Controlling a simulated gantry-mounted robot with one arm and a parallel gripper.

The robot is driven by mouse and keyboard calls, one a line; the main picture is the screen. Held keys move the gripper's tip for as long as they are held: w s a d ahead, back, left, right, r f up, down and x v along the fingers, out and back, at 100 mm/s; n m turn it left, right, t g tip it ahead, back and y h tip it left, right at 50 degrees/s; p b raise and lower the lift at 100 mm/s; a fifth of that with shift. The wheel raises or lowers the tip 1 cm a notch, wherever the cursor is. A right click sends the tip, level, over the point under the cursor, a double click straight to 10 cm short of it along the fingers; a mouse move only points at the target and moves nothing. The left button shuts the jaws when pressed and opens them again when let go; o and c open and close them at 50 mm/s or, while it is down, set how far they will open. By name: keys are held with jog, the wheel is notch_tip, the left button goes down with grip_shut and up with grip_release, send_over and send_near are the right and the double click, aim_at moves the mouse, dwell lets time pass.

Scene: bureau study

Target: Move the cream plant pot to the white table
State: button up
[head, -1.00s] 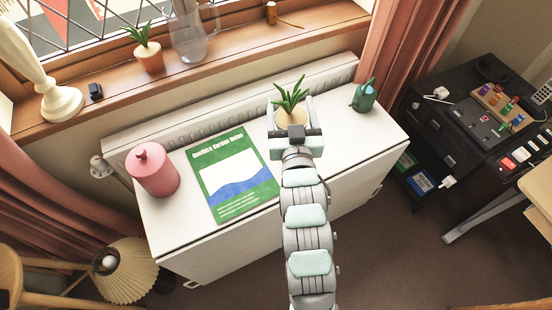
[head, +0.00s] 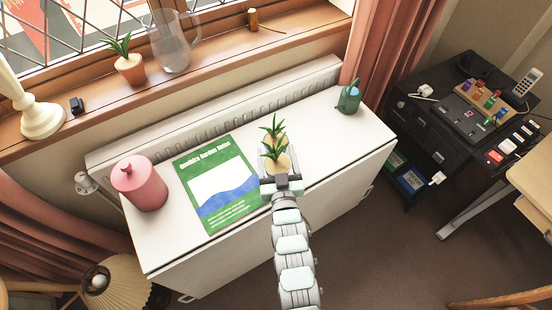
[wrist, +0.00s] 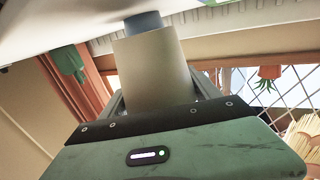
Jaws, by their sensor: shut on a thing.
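The cream plant pot (head: 279,164) with a green spiky plant is between the fingers of my gripper (head: 281,178), which is shut on it. It is over the white table (head: 324,140), right of the green booklet; I cannot tell whether its base touches. In the wrist view, seen upside down, the cream pot (wrist: 152,70) fills the space between the fingers. A blue-grey shape (wrist: 143,22) shows beyond its base; I cannot tell what it is. A second similar plant (head: 274,126) shows just behind the held one, its pot partly hidden.
The green booklet (head: 216,183) and pink canister (head: 139,183) are left on the table; a green watering can (head: 349,99) stands at its far right. A terracotta potted plant (head: 130,67) and glass jug (head: 172,45) stand on the sill. The right front tabletop is clear.

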jog(key=shift+f, duration=0.9)
jog(key=shift+f, duration=0.1)
jog(key=shift+f, duration=0.15)
jog(key=o, duration=1.7)
jog(key=shift+o, duration=0.2)
